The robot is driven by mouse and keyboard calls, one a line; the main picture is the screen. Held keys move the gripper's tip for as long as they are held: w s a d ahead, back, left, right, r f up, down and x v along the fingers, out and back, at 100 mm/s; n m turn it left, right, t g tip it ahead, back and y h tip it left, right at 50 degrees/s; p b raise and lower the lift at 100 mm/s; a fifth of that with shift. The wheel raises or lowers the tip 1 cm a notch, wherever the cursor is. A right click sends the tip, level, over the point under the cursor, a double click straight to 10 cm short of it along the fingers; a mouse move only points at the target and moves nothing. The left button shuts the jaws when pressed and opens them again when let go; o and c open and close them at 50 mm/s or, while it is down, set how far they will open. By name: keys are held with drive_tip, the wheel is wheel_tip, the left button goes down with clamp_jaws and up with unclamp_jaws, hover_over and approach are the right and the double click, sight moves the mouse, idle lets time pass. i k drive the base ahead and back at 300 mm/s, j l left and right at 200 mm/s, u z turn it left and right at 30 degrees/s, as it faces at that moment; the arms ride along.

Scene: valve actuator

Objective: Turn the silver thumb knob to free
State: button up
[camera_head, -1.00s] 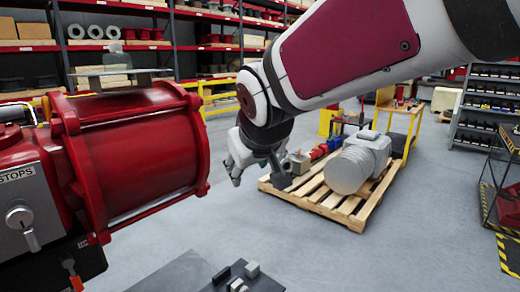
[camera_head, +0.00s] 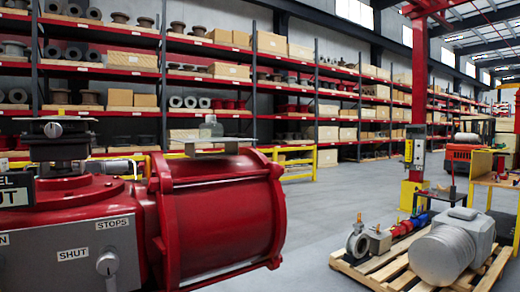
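The silver thumb knob (camera_head: 107,263) is a small round metal knob on the grey front panel (camera_head: 70,250) of the red valve actuator (camera_head: 225,220), at the lower left. A tab hangs below it and is partly cut off by the frame's bottom edge. A "STOPS" label sits above the knob and a "SHUT" label to its left; part of another label shows at the left edge. What the knob's setting is, I cannot tell. My gripper and arm are not in view.
A black position indicator (camera_head: 55,140) stands on top of the actuator. A wooden pallet (camera_head: 385,275) with a grey motor (camera_head: 452,250) and smaller parts lies at the lower right. Open grey floor (camera_head: 315,220) is between them. Tall stocked shelves (camera_head: 230,48) and yellow rails stand behind.

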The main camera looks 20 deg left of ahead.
sight(53, 130)
drive_tip(key=u, duration=1.85)
